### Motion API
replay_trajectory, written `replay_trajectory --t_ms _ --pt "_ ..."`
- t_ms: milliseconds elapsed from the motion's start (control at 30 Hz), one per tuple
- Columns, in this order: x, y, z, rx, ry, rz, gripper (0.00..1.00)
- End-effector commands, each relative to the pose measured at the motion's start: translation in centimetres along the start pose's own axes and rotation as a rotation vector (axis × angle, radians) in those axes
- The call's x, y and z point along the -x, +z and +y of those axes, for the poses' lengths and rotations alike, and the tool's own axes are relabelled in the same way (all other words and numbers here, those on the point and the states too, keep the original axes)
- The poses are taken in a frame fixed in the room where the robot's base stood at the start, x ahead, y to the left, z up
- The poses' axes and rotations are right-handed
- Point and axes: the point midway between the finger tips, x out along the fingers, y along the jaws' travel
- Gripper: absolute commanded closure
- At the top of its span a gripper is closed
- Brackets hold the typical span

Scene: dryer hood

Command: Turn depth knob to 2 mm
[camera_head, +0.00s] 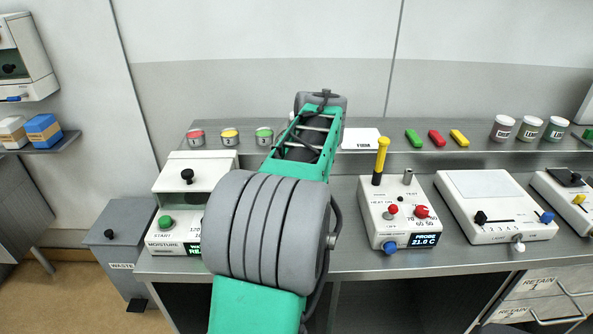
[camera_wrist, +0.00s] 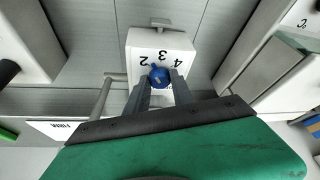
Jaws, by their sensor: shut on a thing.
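A blue knob (camera_wrist: 159,72) sits on a white box (camera_wrist: 160,42) in the wrist view, beside a printed row of the numbers 2, 3 and 4. The fingers of my gripper (camera_wrist: 160,80) stand on either side of the knob and are shut on it. A small pale mark shows on the knob; which number it points to, I cannot tell. In the head view my arm covers the gripper, this knob and its box.
A moisture unit (camera_head: 175,225) stands left of my arm. A probe unit (camera_head: 395,220) with a yellow-handled probe (camera_head: 381,155) stands to the right, and a white panel unit (camera_head: 490,205) farther right. Tins and coloured blocks line the back shelf (camera_head: 380,160). A waste bin (camera_head: 125,250) is at left.

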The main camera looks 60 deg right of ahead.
Motion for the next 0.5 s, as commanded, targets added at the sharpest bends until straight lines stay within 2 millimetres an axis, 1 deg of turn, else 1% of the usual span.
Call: replay_trajectory --t_ms 33,200,500 --pt "0.33 -0.16 0.12 0.024 -0.01 0.002 1.0" --pt "0.24 -0.16 0.15 0.103 -0.042 0.002 1.0" --pt "0.1 -0.13 0.16 0.164 -0.066 0.003 1.0"
